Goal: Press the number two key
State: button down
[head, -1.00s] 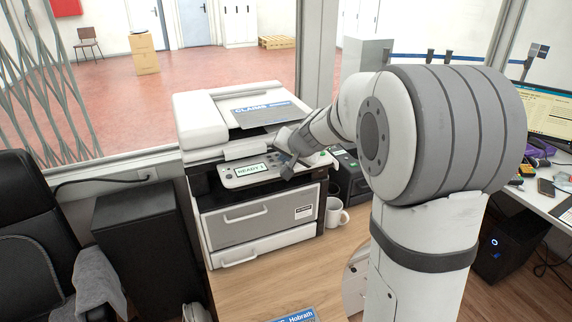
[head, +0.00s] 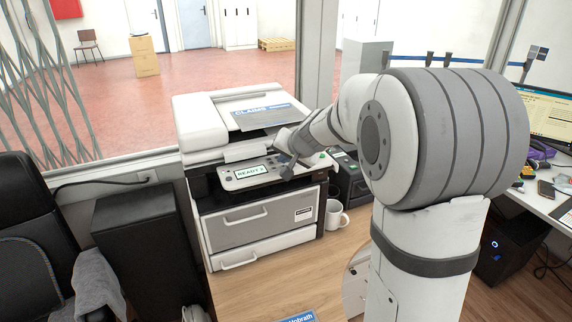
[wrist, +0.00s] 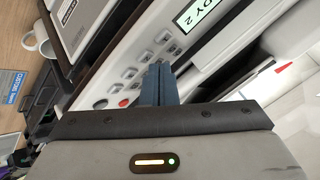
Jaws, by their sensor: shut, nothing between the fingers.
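The copier's control panel (head: 228,184) has a lit display (head: 251,172) that reads "READY 2". In the wrist view the display (wrist: 200,12) shows the end of that text, "DY 2". The grey keypad (wrist: 143,58) lies beside it, with a red button (wrist: 123,103) at one end. My gripper (wrist: 158,70) is shut and empty, its blue-grey fingertips over or against the keypad. They hide some keys, and I cannot tell which key is under them or whether they touch. In the head view my gripper (head: 287,173) is at the panel, right of the display.
A "CLAIMS" sheet (head: 262,115) lies on the copier's top. A black cabinet (head: 135,235) and chair (head: 30,230) are at left. A desk (head: 545,200) with a monitor is at right.

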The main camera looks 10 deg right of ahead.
jog(key=shift+r, duration=0.35)
notch_tip(320, 180, up, 6)
jog(key=p, duration=0.4)
jog(key=shift+f, duration=0.1)
dwell(0.5)
